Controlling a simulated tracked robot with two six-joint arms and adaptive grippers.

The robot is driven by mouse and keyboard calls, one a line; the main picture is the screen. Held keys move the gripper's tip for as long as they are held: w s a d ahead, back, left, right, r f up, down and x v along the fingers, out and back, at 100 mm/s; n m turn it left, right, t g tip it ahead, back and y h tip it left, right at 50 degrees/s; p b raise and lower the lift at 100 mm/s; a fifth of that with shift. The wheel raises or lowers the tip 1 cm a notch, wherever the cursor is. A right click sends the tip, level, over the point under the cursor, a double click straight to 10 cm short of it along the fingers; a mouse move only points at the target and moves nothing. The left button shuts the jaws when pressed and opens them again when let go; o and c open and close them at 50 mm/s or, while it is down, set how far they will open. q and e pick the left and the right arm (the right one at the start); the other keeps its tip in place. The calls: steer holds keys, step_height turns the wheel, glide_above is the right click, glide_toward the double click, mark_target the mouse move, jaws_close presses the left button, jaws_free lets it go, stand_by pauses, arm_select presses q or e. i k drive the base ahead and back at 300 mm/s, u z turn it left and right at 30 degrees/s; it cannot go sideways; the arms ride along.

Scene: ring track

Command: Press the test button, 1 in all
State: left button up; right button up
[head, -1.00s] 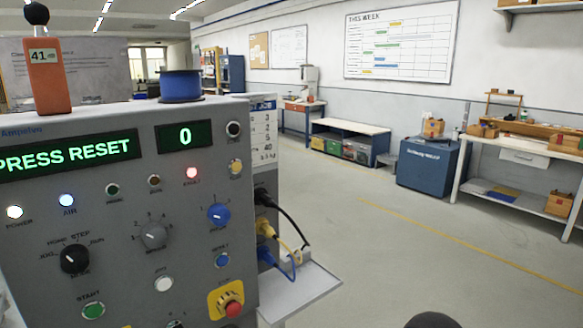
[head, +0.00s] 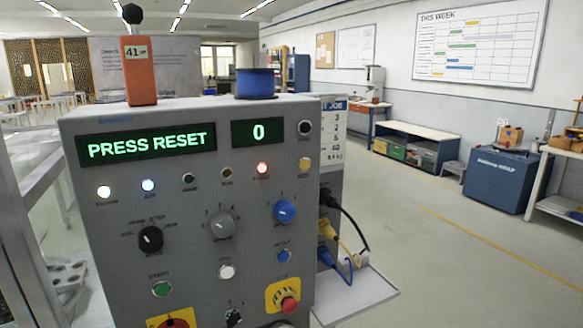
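The grey control panel (head: 125,225) stands upright in front of me. Its display (head: 148,145) reads PRESS RESET and a smaller display (head: 258,132) reads 0. A yellow button (head: 305,164) and a black button (head: 305,128) sit at the upper right. A blue button (head: 284,256), a white button (head: 227,271) and a green button (head: 161,289) are lower down. Most small labels are too blurred to read, so I cannot tell which is the test button. The white, blue and red lamps (head: 262,168) are lit. Neither gripper is in view.
A red mushroom button (head: 289,304) on a yellow plate is at the lower right. Knobs (head: 220,226) sit mid-panel. Cables and a small shelf (head: 355,295) stick out on the right side. A blue spool (head: 255,83) and an orange device (head: 139,75) stand on top. Floor to the right is clear.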

mark_target(304, 165)
steer(key=k, duration=1.3)
steer(key=z, duration=0.25)
steer(key=i, duration=0.6)
steer(key=z, duration=0.65)
steer(key=i, duration=0.9)
steer(key=u, duration=0.65)
